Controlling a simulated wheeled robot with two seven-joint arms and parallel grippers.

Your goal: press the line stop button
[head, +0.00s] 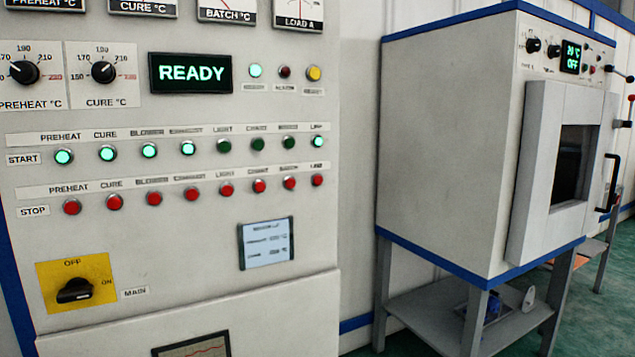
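The control panel (200,260) fills the left half of the head view. Its lower row, tagged STOP (33,211), holds several red buttons. The rightmost, under a small blurred label that appears to read LINE, is the line stop button (317,180). Above it, the rightmost start button (317,142) is lit green. The preheat, cure, blower and exhaust start buttons are also lit; the three between exhaust and line are dark green. Nothing covers the line stop button. Neither of my grippers is in view.
A READY display (190,73) and two knobs sit above the buttons. A yellow main switch (76,283) is at lower left. A grey oven (450,150) on a blue-edged stand is to the right, with a gap between it and the panel.

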